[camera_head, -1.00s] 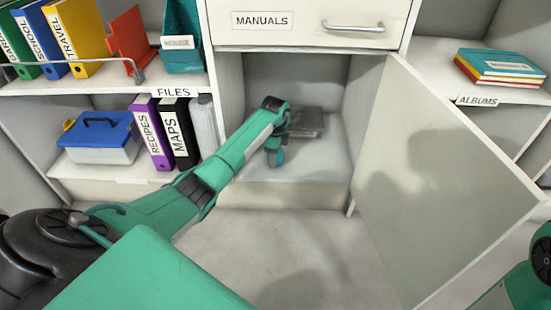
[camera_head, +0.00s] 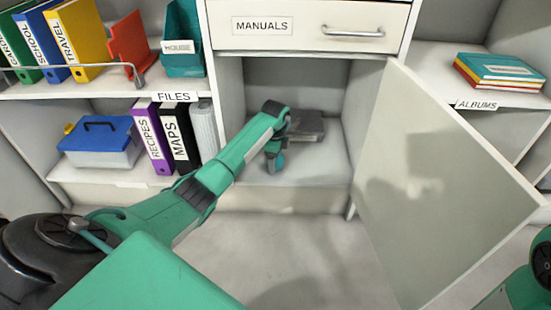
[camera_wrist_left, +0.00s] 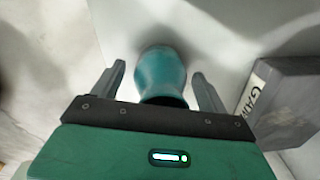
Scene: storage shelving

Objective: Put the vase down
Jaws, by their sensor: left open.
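The teal vase (camera_wrist_left: 162,72) shows in the left wrist view between the two fingers of my left gripper (camera_wrist_left: 158,75). The fingers stand apart, one on each side of it, with a visible gap on both sides. The vase rests on the pale floor of the cupboard compartment, as far as the view shows. In the head view my left arm reaches into the open lower compartment and its gripper (camera_head: 274,158) is low near the compartment floor. It largely hides the vase there. My right gripper is not in view.
A grey box (camera_head: 305,126) stands at the back of the compartment, right of the gripper; its partly readable label shows in the left wrist view (camera_wrist_left: 285,100). The open cupboard door (camera_head: 435,190) stands to the right. The MANUALS drawer (camera_head: 310,24) is above.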

